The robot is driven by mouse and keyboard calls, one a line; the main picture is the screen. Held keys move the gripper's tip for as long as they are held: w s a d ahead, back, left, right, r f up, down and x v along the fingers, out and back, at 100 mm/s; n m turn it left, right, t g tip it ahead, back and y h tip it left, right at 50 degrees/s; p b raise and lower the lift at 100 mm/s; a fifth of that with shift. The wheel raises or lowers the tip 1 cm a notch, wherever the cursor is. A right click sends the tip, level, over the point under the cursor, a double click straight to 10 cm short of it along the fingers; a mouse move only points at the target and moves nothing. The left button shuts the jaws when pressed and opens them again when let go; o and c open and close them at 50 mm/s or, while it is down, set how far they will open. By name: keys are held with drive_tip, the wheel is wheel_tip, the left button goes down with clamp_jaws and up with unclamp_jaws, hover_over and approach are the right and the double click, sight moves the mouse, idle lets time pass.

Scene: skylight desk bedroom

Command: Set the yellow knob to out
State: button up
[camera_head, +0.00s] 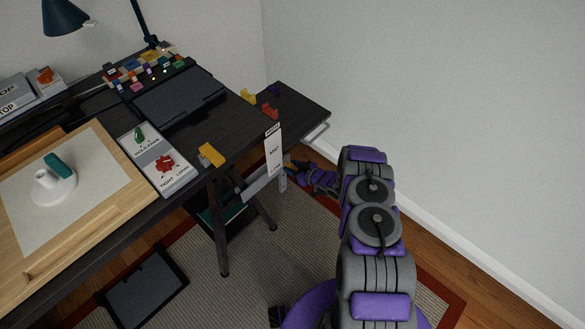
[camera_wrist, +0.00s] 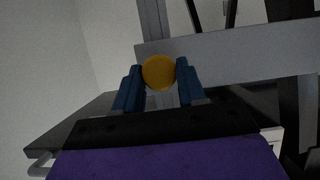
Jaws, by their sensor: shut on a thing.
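The yellow knob (camera_wrist: 158,72) is a round orange-yellow disc in the wrist view, in front of a grey bar (camera_wrist: 225,52). My gripper (camera_wrist: 160,84) has its two blue fingers on either side of the knob and is shut on it. In the head view, my gripper (camera_head: 294,169) is small, beside the desk's right end, below a white hanging label (camera_head: 273,150). Only a small orange spot of the knob shows there. The label's text is too small to read surely, and the knob's setting cannot be told.
The dark desk (camera_head: 225,133) holds a yellow block-like piece (camera_head: 211,155), another yellow piece (camera_head: 248,97) and a red piece (camera_head: 270,112). A sign card (camera_head: 158,159) and a wooden board (camera_head: 95,225) lie left. Desk legs (camera_head: 219,230) stand near my arm. The right wall side is clear.

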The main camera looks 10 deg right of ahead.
drive_tip(key=shift+d, duration=0.1)
clamp_jaws()
drive_tip(key=s+d, duration=0.1)
drive_tip(key=s+d+p, duration=0.1)
drive_tip(key=s, duration=0.1)
drive_tip(key=shift+f+p, duration=0.1)
drive_tip(key=shift+p, duration=0.2)
drive_tip(key=o, duration=0.7)
unclamp_jaws()
drive_tip(key=shift+s+d, duration=0.1)
drive_tip(key=shift+d, duration=0.1)
drive_tip(key=shift+c, duration=0.2)
drive_tip(key=shift+s, duration=0.1)
drive_tip(key=p+v, duration=0.3)
drive_tip(key=v, duration=1.4)
drive_tip(key=shift+d+p, duration=0.2)
drive_tip(key=shift+p, duration=0.2)
